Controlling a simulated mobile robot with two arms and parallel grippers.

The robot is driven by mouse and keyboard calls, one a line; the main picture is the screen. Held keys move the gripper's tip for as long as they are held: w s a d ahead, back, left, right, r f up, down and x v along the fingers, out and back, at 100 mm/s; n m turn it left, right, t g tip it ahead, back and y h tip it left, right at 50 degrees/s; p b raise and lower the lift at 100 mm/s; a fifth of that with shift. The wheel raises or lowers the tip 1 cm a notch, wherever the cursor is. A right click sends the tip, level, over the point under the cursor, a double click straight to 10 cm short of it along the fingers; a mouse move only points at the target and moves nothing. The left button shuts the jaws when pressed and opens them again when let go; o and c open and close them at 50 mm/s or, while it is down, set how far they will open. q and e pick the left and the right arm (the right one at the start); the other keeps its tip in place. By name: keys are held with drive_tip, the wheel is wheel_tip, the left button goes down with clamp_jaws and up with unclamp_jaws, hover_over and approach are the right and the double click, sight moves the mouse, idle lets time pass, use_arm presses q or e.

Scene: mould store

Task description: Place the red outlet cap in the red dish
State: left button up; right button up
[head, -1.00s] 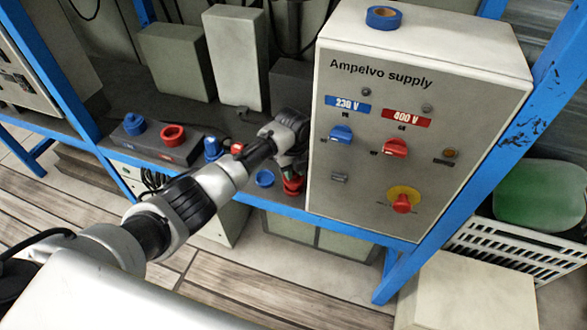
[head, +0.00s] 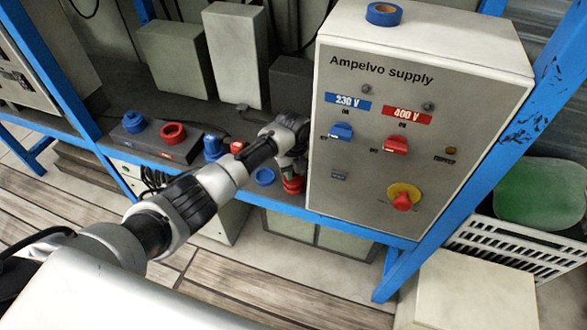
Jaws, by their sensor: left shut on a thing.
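My left gripper (head: 290,170) reaches in from the left and points down beside the left side of the supply cabinet. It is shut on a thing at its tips. Red shows right under the tips, in what looks like two layers: the red outlet cap (head: 292,180) above and the red dish (head: 293,189) below. I cannot tell whether the cap touches the dish. The fingers and wrist hide much of both. My right gripper is not in view.
A blue dish (head: 265,177) lies just left of the red one. A grey block (head: 185,152) with a blue ring and a red ring stands further left, with a blue plug-like part (head: 212,147) beside it. The Ampelvo supply cabinet (head: 330,115) stands close on the right.

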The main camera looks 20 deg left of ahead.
use_arm(q)
drive_tip(key=shift+f, duration=0.1)
drive_tip(key=o, duration=1.4)
wheel_tip(320, 180, up, 8)
drive_tip(key=p, duration=0.7)
drive_tip(key=shift+f+p, duration=0.15)
drive_tip(key=shift+p, duration=0.15)
drive_tip(key=shift+f, duration=0.1)
